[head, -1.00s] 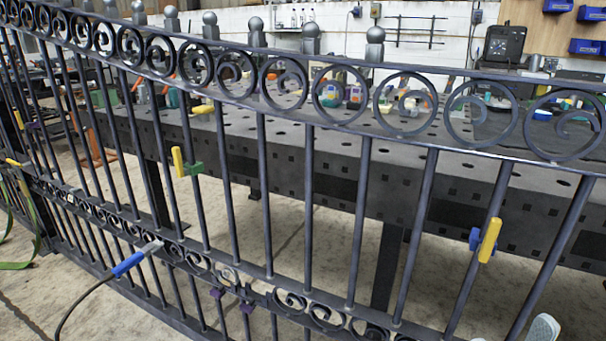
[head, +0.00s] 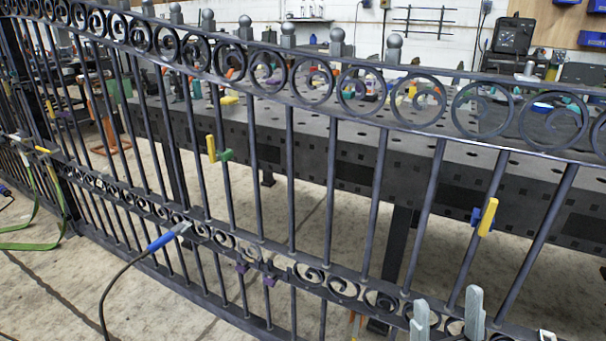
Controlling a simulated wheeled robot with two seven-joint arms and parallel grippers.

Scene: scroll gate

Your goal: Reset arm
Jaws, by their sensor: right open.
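The dark metal scroll gate (head: 290,180) spans the view, with a row of scroll rings along its top and a second scroll band lower down. My right gripper (head: 447,312) shows at the bottom right as two grey fingers, apart, with nothing visible between them. It is in front of the gate's lower right part in the picture; I cannot tell whether it touches. My left gripper is not in view.
A blue-handled tool (head: 162,241) with a black cable rests at the lower scroll band. Yellow-handled clamps (head: 487,217) sit on the bars. A dark perforated table (head: 345,150) with several small items stands behind. A green strap (head: 30,228) lies at left.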

